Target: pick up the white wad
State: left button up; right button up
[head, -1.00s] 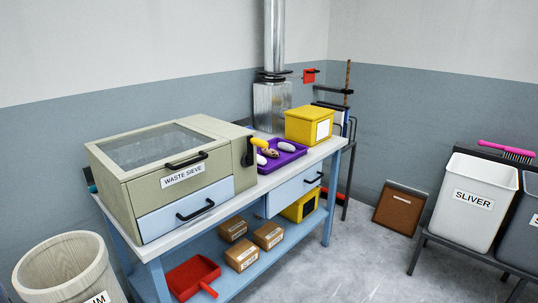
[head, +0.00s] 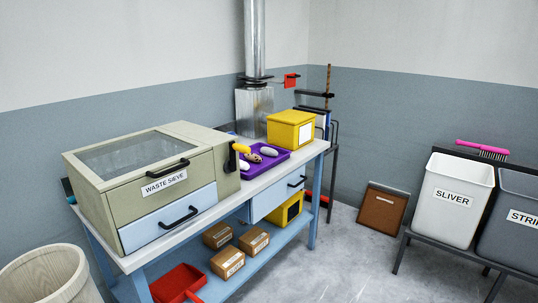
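Two small white wads lie in the purple tray (head: 278,160) on the workbench. One white wad (head: 269,151) is at the tray's right, and another white wad (head: 244,165) is at its left, beside the waste sieve. A brown speckled piece (head: 255,157) and a yellow-handled item (head: 241,148) lie between or near them. Neither of my grippers is in the head view.
The waste sieve (head: 150,198) fills the bench's left part. A yellow box (head: 290,131) stands behind the tray. The sliver bin (head: 452,199) is on a stand at right. A wooden barrel (head: 45,275) is at lower left. Grey floor between is clear.

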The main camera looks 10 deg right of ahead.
aim_at(244, 166)
jog(key=i+l+z, duration=0.6)
jog(key=i, duration=0.3)
jog(key=i+l+z, duration=0.25)
jog(key=i, duration=0.2)
jog(key=i+z, duration=0.3)
jog(key=i, duration=0.2)
jog(key=i+u, duration=0.4)
jog(key=i+l+u, duration=0.2)
jog(key=i+u, duration=0.15)
jog(key=i+l+u, duration=0.4)
jog(key=k+j, duration=0.05)
jog(key=j, duration=0.05)
